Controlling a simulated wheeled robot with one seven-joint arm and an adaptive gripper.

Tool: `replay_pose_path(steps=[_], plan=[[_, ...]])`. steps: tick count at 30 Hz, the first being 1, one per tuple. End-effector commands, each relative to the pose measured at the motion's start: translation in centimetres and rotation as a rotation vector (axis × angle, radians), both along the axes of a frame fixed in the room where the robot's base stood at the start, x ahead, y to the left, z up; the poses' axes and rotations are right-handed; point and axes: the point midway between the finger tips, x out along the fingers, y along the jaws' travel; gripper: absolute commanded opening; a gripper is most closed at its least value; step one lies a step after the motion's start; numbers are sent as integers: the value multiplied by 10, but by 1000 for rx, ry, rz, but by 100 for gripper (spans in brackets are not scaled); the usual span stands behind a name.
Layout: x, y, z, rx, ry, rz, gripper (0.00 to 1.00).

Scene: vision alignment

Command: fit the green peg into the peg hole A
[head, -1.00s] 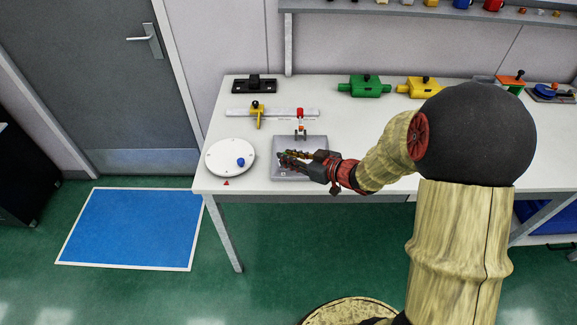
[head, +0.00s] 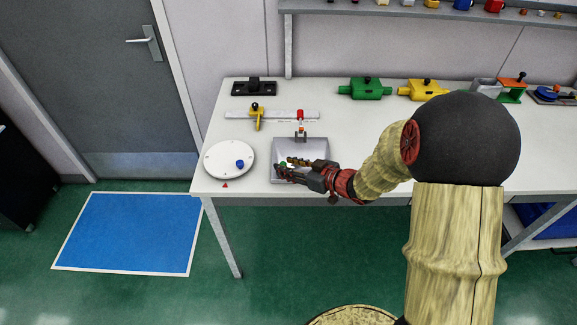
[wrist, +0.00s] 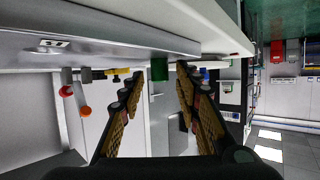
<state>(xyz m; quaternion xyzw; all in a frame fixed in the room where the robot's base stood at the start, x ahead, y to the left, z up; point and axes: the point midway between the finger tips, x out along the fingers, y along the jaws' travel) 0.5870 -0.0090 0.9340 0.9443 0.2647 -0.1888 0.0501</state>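The green peg (head: 283,165) stands in or over the grey metal tray (head: 315,148), at the tips of my gripper (head: 286,167). My gripper (wrist: 156,84) is open there and holds nothing. A white round disc (head: 222,170) lies left of the tray, with a blue peg (head: 240,164) on it and small dark marks near its rim. I cannot make out which hole is A.
A yellow slider (head: 257,117) and a red-topped piece (head: 300,116) sit on a pale rail behind the tray. A black block (head: 254,87), a green block (head: 365,88) and a yellow block (head: 424,90) stand farther back. A small red triangle (head: 225,185) marks the front edge.

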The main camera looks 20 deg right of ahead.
Motion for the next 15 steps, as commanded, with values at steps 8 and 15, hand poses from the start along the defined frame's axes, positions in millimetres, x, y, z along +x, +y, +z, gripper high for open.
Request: replay_pose_path(steps=[8,15], plan=[[0,0,0,0,0,0,35],[-14,-11,13,-1,1,-4,35]])
